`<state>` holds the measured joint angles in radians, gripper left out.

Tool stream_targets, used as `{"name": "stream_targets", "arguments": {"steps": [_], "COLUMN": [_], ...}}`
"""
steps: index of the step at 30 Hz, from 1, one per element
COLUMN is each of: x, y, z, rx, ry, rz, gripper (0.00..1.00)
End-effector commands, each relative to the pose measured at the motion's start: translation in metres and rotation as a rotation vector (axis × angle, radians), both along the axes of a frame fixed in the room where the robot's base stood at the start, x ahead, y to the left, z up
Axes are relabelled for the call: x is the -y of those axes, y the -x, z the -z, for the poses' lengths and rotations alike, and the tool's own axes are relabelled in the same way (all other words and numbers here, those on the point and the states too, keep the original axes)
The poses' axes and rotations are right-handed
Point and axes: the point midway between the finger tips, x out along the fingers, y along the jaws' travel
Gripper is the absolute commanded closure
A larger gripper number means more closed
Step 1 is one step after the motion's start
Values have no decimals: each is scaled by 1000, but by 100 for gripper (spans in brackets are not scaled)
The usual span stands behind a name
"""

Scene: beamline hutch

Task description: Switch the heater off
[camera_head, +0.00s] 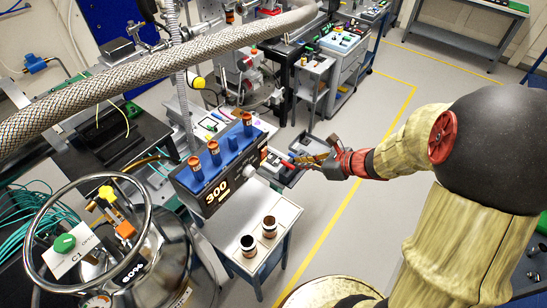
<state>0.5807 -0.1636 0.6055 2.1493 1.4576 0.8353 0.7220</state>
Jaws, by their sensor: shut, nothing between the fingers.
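The heater (190,192) is a dark box with a blue top block, standing on a small white-topped table. Its front display is lit and reads 300. Several orange-capped vials stand in the blue block. A small red and pale part (264,156) shows at the heater's right end; I cannot tell whether it is a switch or its position. My gripper (291,162) reaches in from the right, just beyond that end of the heater. It is shut and empty. Its fingertips look small, and I cannot tell whether they touch anything.
A steel vessel with a ring handle (150,262) is at lower left. A thick braided hose (150,72) crosses above. Floor is clear right of the table.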

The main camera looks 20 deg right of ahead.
Motion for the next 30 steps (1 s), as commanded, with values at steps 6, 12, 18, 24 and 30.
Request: {"name": "stream_targets", "arguments": {"steps": [6, 12, 18, 24, 30], "x": [-8, -26, -44, -61, -69], "y": [-10, -32, -58, -82, -94], "z": [10, 34, 58, 58, 56], "rx": [-2, -3, -2, 1, 1], "ry": [-1, -1, 0, 2, 2], "rz": [-4, -6, -5, -5, -3], "gripper": [100, 100, 100, 100, 100]}}
